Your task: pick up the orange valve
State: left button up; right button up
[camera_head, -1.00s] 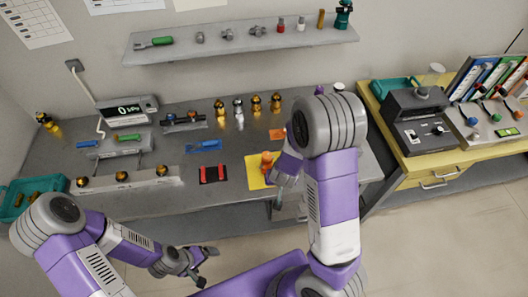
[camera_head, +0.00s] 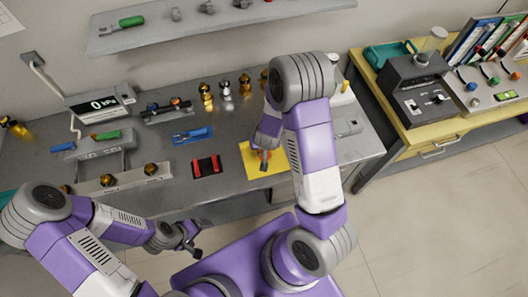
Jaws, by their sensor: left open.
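The orange valve (camera_head: 263,154) stands on the yellow mat (camera_head: 256,169) on the grey workbench, mostly covered by my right gripper (camera_head: 264,148). The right gripper points down over the valve. Its fingers are too small and hidden to show whether they are spread, closed or touching the valve. My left gripper (camera_head: 190,241) is open and empty, in front of the bench and well away from the valve.
A black-and-red holder (camera_head: 207,166) and a blue tool (camera_head: 192,135) lie left of the mat. Several brass fittings stand behind, near a pressure display (camera_head: 100,104). A yellow cabinet (camera_head: 440,132) with a grey device stands to the right.

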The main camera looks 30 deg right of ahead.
jog(key=shift+f, duration=0.1)
jog(key=shift+w, duration=0.1)
grip_shut()
dwell(0.4)
